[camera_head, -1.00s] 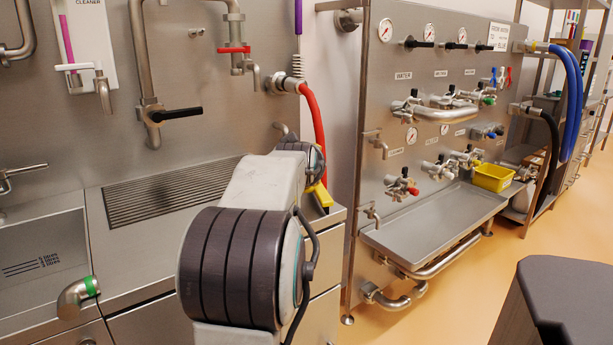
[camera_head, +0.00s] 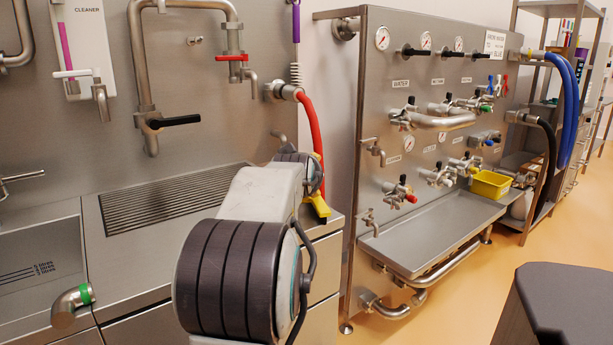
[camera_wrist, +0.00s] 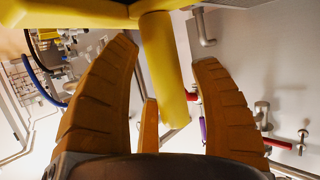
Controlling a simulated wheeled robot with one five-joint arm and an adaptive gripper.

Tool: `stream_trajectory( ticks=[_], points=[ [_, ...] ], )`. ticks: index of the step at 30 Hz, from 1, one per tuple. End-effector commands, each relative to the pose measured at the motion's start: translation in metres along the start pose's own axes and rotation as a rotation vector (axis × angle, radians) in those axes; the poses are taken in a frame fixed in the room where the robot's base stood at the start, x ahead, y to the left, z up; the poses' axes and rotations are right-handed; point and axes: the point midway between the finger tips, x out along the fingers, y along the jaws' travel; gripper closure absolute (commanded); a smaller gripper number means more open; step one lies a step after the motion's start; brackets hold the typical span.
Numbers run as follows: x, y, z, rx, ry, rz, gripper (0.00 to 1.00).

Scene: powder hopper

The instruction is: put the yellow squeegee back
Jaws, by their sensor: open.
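The yellow squeegee (camera_head: 319,206) shows in the head view just beyond my arm, by the right end of the steel counter. Part of it is hidden behind the arm. My gripper is open around the handle. In the head view my arm hides most of the gripper. I cannot tell what bears the squeegee's weight.
The steel counter (camera_head: 115,282) has a ribbed drain plate (camera_head: 170,197). A red hose (camera_head: 311,135) hangs behind the arm. At the right stand a valve panel (camera_head: 372,85) with a trough (camera_head: 425,243) and a yellow bin (camera_head: 490,184). Orange floor (camera_head: 460,300) lies clear in front.

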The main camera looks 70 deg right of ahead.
Motion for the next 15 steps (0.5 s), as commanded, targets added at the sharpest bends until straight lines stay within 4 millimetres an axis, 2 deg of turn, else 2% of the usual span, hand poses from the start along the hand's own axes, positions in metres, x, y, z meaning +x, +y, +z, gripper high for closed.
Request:
stream_trajectory(
  ticks=[5,15],
  points=[
    [-0.010,0.000,-0.003,0.000,0.002,0.000,0.43],
    [-0.067,0.000,-0.005,0.000,0.001,-0.001,0.43]
  ],
)
